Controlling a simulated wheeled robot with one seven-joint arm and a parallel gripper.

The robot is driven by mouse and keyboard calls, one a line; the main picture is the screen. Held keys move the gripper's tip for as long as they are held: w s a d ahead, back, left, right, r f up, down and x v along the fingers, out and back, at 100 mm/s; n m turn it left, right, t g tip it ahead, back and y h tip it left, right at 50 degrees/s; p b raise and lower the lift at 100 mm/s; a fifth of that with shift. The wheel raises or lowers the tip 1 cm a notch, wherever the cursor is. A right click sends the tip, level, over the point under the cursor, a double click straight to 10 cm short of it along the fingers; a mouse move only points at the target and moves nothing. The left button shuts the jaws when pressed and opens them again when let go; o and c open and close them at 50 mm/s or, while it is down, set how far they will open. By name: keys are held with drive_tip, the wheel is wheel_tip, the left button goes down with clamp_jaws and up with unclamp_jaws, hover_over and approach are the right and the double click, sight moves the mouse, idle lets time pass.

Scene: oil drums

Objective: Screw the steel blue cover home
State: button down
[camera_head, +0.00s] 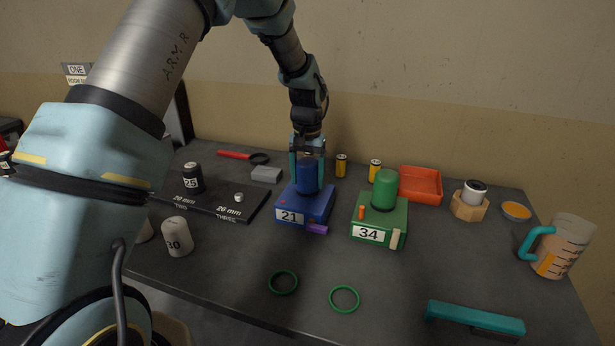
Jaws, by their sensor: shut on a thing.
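The steel blue cover (308,176) is a short dark blue cylinder. It stands upright on top of the blue block (318,209) labelled 21, near the middle of the table. My gripper (307,160) points down from above and is shut on the cover, with its fingers on either side of it. The gripper hides the cover's top. Whether the cover is seated on the block's thread cannot be told from this view.
A green block (378,228) labelled 34 with a green cover (384,189) stands close on the right. A black board (215,206) lies left, carrying a dark canister (192,178). A red tray (421,184) sits behind right.

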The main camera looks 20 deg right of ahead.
drive_tip(key=m, duration=0.4)
drive_tip(key=shift+m+p, duration=0.3)
unclamp_jaws()
